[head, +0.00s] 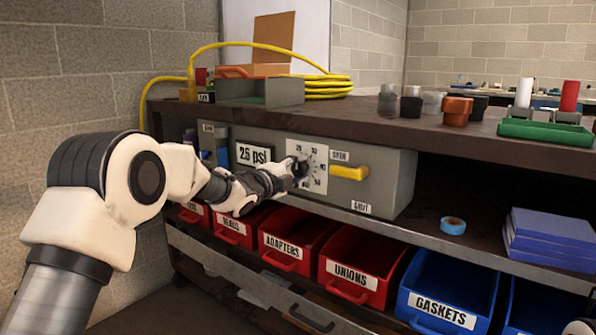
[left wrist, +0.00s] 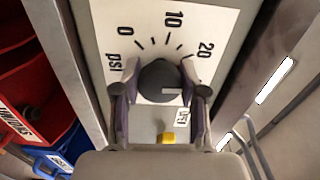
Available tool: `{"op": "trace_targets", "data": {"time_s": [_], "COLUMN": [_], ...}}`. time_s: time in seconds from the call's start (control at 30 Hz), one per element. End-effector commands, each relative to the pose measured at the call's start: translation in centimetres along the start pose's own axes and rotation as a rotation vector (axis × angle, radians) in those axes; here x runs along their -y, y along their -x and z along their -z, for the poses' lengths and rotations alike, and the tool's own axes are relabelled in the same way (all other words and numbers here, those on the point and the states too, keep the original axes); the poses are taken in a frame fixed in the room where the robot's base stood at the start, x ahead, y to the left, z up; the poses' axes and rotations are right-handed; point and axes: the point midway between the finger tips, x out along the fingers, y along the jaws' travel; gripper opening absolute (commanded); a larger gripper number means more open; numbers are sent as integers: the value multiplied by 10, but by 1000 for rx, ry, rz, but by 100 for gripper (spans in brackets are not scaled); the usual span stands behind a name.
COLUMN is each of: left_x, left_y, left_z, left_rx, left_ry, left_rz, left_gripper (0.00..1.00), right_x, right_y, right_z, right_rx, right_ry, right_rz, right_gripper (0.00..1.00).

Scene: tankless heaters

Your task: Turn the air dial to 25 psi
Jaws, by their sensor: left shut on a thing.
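The air dial is a dark round knob (head: 300,168) on a white scale card (head: 318,153), on the front of a grey box. In the left wrist view the knob (left wrist: 158,78) sits on the card (left wrist: 120,22), marked 0, 10, 20 and psi. A short white mark on the knob points right, below the 20; its exact reading is unclear. My left gripper (head: 290,172) is shut on the knob, with one finger on each side in the left wrist view (left wrist: 160,88). A "25 psi" sign (head: 254,155) is left of the dial. My right gripper is out of view.
A yellow handle (head: 349,173) sticks out right of the dial, between OPEN and SHUT labels. Red bins (head: 352,258) and a blue bin (head: 446,290) stand below. A tape roll (head: 453,225) and blue books (head: 548,235) lie on the shelf. A yellow hose (head: 322,86) is on top.

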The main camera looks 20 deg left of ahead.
Motion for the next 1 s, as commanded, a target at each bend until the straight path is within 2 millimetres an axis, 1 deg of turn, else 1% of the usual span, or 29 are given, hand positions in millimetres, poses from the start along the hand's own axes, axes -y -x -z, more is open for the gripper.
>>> {"op": "trace_targets", "data": {"time_s": [0.1,0.13,0.2,0.5,0.57,0.63,0.67,0.77,0.9,1.0], "left_x": [1,1,1,1,1,1,1,2,2,1], "left_y": [0,0,0,1,4,12,17,40,78,100], "left_z": [0,0,0,0,0,-1,-1,-1,-1,-1], "left_rx": [1,1,0,0,0,0,0,1,2,1], "left_ry": [1,1,1,2,2,4,3,6,7,6], "left_rz": [3,3,3,1,1,1,1,2,2,3], "left_gripper": [7,46,68,68,68,68,68,68,68,68], "right_x": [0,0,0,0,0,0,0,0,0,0], "right_y": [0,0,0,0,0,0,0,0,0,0], "right_z": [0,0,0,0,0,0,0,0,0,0], "right_rx": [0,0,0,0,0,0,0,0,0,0], "right_ry": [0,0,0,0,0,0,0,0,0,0], "right_rz": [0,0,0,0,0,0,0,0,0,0], "right_gripper": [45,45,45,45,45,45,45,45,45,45]}}
